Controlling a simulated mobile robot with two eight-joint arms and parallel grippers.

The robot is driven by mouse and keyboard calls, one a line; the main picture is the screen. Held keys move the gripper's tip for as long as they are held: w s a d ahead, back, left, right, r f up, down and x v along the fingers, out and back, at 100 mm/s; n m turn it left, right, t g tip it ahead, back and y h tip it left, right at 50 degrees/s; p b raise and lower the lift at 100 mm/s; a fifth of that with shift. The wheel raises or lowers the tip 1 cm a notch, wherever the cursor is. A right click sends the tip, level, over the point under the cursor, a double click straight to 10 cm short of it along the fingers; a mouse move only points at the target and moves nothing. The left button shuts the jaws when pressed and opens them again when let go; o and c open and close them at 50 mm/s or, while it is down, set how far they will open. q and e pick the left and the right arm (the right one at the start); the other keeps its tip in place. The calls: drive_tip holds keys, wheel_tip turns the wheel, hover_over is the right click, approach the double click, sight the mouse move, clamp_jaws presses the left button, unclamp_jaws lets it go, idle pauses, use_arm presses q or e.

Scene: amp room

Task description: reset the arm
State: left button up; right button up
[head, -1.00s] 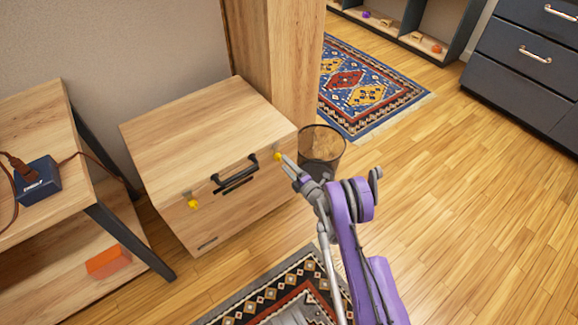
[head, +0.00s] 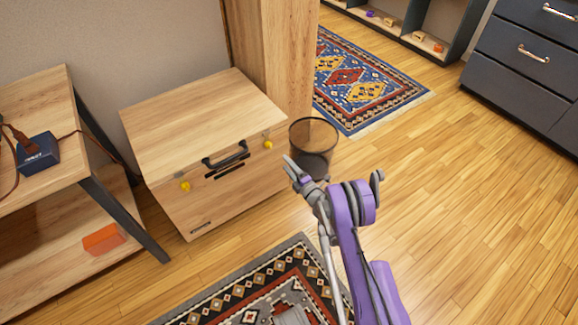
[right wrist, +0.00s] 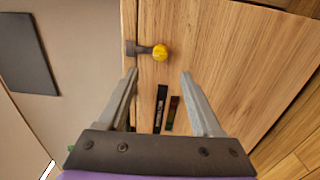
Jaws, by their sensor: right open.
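My right arm comes in from the bottom of the head view. Its grey right gripper (head: 290,165) is held in the air in front of the wooden box cabinet (head: 205,122), to the right of its front face. In the right wrist view, the two fingers (right wrist: 158,85) stand apart with nothing between them. Beyond them is the cabinet's wooden face with a yellow knob (right wrist: 160,52) on a dark latch. My left gripper is not in view.
A mesh waste bin (head: 313,140) stands close behind the right gripper. A wooden shelf table (head: 35,95) is at left, with a blue box (head: 38,153) and an orange block (head: 103,239). Patterned rugs (head: 365,80) lie on the floor. Open floor (head: 470,190) is at right.

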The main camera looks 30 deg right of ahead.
idle(0.3)
wheel_tip(320, 180, up, 12)
drive_tip(key=w+m+g+h, duration=0.1)
drive_tip(key=w+m+h, duration=0.1)
drive_tip(key=m+h, duration=0.3)
drive_tip(key=s+a+r+m+g, duration=0.3)
drive_tip(key=s+r+m+g, duration=0.1)
drive_tip(key=s+r+m, duration=0.3)
drive_tip(key=s+a+m+g+y, duration=0.1)
drive_tip(key=s+a+m+g, duration=0.3)
drive_tip(key=s, duration=0.8)
drive_tip(key=s+a+m+g+y, duration=0.1)
drive_tip(key=s+a+g, duration=0.1)
drive_tip(key=s+a, duration=0.65)
drive_tip(key=s+a+m+g+y, duration=0.1)
drive_tip(key=s+a+m+g, duration=0.15)
drive_tip(key=s, duration=1.15)
use_arm(q)
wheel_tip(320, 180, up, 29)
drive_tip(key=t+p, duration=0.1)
drive_tip(key=p, duration=2.5)
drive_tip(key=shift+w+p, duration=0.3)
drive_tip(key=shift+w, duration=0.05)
use_arm(e)
wheel_tip(320, 180, up, 29)
drive_tip(key=shift+f+t, duration=0.2)
drive_tip(key=shift+t, duration=0.25)
